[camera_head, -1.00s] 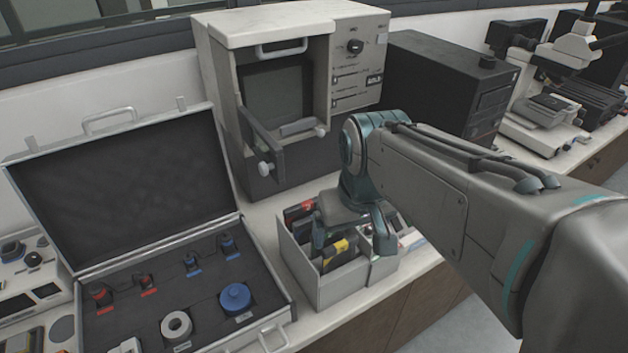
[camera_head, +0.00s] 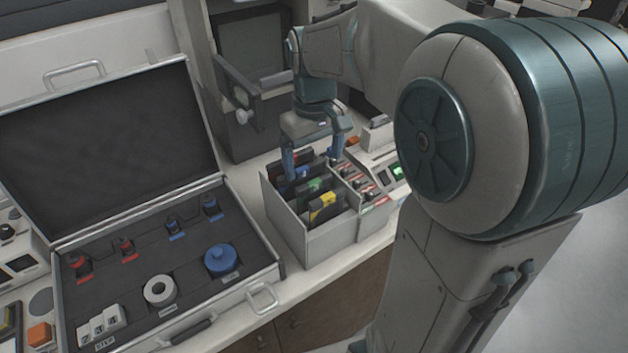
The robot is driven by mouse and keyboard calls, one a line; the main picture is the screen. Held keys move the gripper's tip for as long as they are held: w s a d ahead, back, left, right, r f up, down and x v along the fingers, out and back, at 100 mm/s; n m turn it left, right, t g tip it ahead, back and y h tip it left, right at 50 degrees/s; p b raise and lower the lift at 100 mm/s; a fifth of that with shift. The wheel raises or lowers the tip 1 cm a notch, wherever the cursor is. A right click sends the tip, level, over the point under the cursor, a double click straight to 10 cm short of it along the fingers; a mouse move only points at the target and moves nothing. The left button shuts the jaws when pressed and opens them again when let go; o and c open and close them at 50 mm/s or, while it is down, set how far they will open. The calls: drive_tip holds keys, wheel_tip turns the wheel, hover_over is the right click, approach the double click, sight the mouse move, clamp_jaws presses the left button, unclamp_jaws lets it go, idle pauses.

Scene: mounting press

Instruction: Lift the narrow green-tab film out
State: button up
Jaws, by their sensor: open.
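A grey open-topped box (camera_head: 325,241) stands on the counter and holds several dark films with coloured tabs. One film has a green tab (camera_head: 316,184), between a yellow-tab film (camera_head: 323,206) in front and a blue tab (camera_head: 303,172) behind. I cannot tell its width, and its lower part is hidden in the box. My gripper (camera_head: 314,163) points down over the back part of the box, with its fingers apart on either side of the films. It holds nothing that I can see. The gripper partly hides the rear films.
An open case (camera_head: 262,297) with bottles, a white ring and a blue jar lies at left. A press cabinet (camera_head: 196,63) with an open door stands behind the box. A small panel with knobs (camera_head: 372,193) adjoins the box on the right. Little counter is free around the box.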

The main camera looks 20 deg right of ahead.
sight(314, 181)
wheel_tip(314, 181, down, 9)
idle(0.3)
drive_tip(key=shift+c, duration=0.3)
drive_tip(key=c, duration=1.1)
wheel_tip(314, 181, up, 18)
drive_tip(key=p, duration=1.3)
drive_tip(key=shift+f, duration=0.25)
